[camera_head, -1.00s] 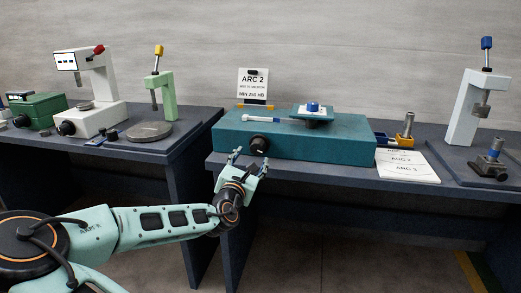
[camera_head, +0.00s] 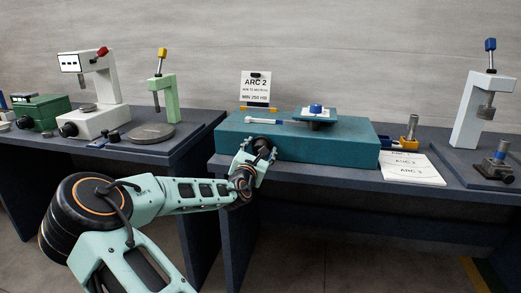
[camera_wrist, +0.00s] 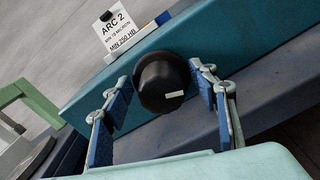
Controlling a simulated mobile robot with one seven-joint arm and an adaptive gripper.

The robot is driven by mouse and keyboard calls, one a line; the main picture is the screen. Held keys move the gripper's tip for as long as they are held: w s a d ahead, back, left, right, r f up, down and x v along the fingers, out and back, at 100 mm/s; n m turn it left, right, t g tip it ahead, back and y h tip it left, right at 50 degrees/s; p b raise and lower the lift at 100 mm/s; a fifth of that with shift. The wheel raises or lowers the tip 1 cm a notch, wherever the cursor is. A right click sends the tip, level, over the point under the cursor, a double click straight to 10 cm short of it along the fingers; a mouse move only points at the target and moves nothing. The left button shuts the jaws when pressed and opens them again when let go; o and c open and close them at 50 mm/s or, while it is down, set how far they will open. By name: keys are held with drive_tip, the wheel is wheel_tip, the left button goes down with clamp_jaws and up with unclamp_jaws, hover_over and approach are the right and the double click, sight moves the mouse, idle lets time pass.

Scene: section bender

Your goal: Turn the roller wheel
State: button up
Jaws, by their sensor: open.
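The roller wheel looks to be the black round knob (camera_wrist: 163,82) with a small white mark, on the front face of the teal machine (camera_head: 330,148). The knob also shows in the head view (camera_head: 262,143), partly covered by my gripper. My gripper (camera_head: 258,152) is open, in front of the knob. In the wrist view its two blue-padded fingers (camera_wrist: 165,110) stand on either side of the knob, with a gap at the left finger. Whether the right finger touches it I cannot tell.
A sign reading "ARC 2" (camera_head: 256,86) stands behind the machine. A blue-topped part (camera_head: 316,112) sits on the machine. Paper sheets (camera_head: 410,168) lie to its right. A light grey press (camera_head: 476,108) stands far right, a green press (camera_head: 162,92) on the left table.

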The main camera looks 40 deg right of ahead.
drive_tip(key=c, duration=1.2)
drive_tip(key=shift+o, duration=0.2)
drive_tip(key=shift+m, duration=0.4)
drive_tip(key=m, duration=0.3)
drive_tip(key=shift+f+m, duration=0.1)
drive_tip(key=shift+m, duration=0.2)
drive_tip(key=m+b, duration=0.1)
drive_tip(key=m, duration=0.3)
drive_tip(key=shift+s+d+f+m, duration=0.1)
drive_tip(key=shift+m, duration=0.2)
drive_tip(key=m+b, duration=0.1)
drive_tip(key=m, duration=0.5)
drive_tip(key=shift+f, duration=0.15)
drive_tip(key=m+b, duration=0.2)
drive_tip(key=m, duration=0.4)
drive_tip(key=shift+m, duration=0.4)
